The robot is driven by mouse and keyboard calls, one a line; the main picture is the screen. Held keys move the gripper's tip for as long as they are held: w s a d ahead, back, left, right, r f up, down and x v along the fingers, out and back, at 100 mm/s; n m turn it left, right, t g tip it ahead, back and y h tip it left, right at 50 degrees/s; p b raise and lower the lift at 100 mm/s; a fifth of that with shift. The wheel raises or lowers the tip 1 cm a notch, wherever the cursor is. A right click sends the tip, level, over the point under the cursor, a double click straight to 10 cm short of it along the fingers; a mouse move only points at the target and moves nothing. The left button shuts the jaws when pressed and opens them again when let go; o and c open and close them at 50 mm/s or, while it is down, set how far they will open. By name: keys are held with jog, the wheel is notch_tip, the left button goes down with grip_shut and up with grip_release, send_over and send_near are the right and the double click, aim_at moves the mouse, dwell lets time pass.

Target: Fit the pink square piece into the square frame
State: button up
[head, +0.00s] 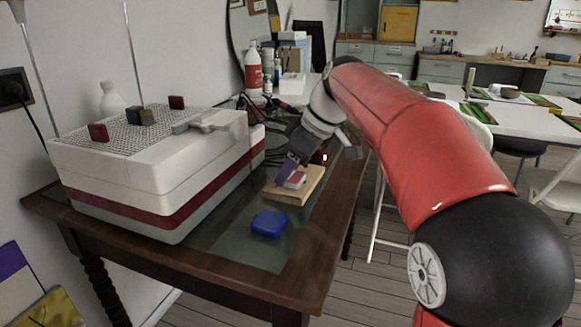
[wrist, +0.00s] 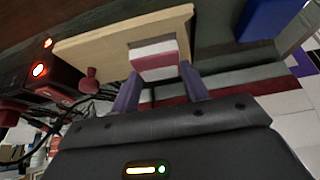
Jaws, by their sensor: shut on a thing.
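The pink square piece (wrist: 156,67) has a pale top band and a pink side, and sits between my gripper's purple fingers (wrist: 158,76). In the head view the piece (head: 295,179) is at the end of my gripper (head: 291,175), over the light wooden board (head: 292,196). The board also shows in the wrist view (wrist: 100,48), right behind the piece. My gripper is shut on the piece. I cannot tell whether the piece touches the board or is inside an opening.
A blue block (head: 269,224) lies on the table (head: 305,270) in front of the board. A large white box-like machine (head: 160,165) with small blocks on top stands at left. A red knob (wrist: 89,80) and dark cables are near the board. Bottles stand at the back.

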jog(key=shift+f+b, duration=0.35)
jog(key=shift+f, duration=0.2)
dwell(0.8)
jog(key=o, duration=0.9)
jog(key=shift+r, duration=0.1)
jog(key=shift+r+p, duration=3.3)
jog(key=shift+r, duration=0.2)
jog(key=shift+s+d, duration=0.1)
